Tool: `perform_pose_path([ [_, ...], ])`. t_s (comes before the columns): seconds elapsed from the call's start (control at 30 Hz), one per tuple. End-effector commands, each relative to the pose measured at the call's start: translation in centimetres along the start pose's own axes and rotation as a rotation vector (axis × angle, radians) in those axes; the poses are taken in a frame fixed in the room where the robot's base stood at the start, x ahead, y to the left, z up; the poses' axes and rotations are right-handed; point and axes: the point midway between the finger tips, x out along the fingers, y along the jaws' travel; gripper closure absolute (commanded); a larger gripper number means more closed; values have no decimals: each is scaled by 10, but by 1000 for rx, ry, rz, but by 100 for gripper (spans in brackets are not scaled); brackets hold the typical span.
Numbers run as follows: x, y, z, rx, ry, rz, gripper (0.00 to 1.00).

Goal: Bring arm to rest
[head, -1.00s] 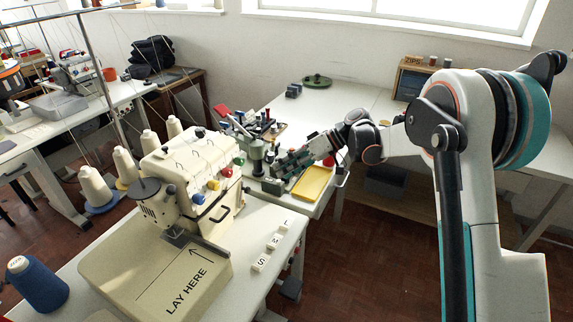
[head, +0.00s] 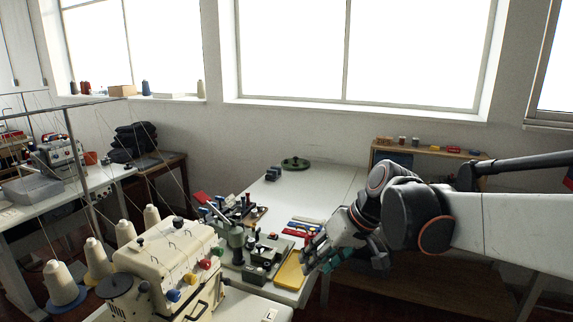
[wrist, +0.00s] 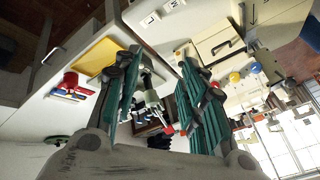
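My gripper (head: 318,258) is in the air over the front right edge of the white table (head: 325,185), just right of the yellow tray (head: 290,270). In the wrist view my gripper (wrist: 158,80) is open, its two green-padded fingers well apart with nothing between them. The yellow tray (wrist: 92,58) shows beside the left finger there. My arm reaches in from the right side of the head view.
A buttonhole fixture (head: 262,255) stands left of the tray. The cream sewing machine (head: 165,262) with thread cones is at the front left. Coloured strips (head: 305,222) lie behind the tray. A wooden shelf (head: 425,155) stands at the back right.

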Motion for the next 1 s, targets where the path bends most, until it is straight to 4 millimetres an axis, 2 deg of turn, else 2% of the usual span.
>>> perform_pose_path([
  [0.1,-21,4,30,39,25,79,62],
  [0.3,-48,13,81,96,75,210,62],
  [0.5,-67,24,132,143,135,333,62],
  [0.7,-77,37,178,177,200,438,62],
  [0.83,-80,44,196,190,231,482,62],
  [1.0,-81,47,206,196,248,506,62],
])
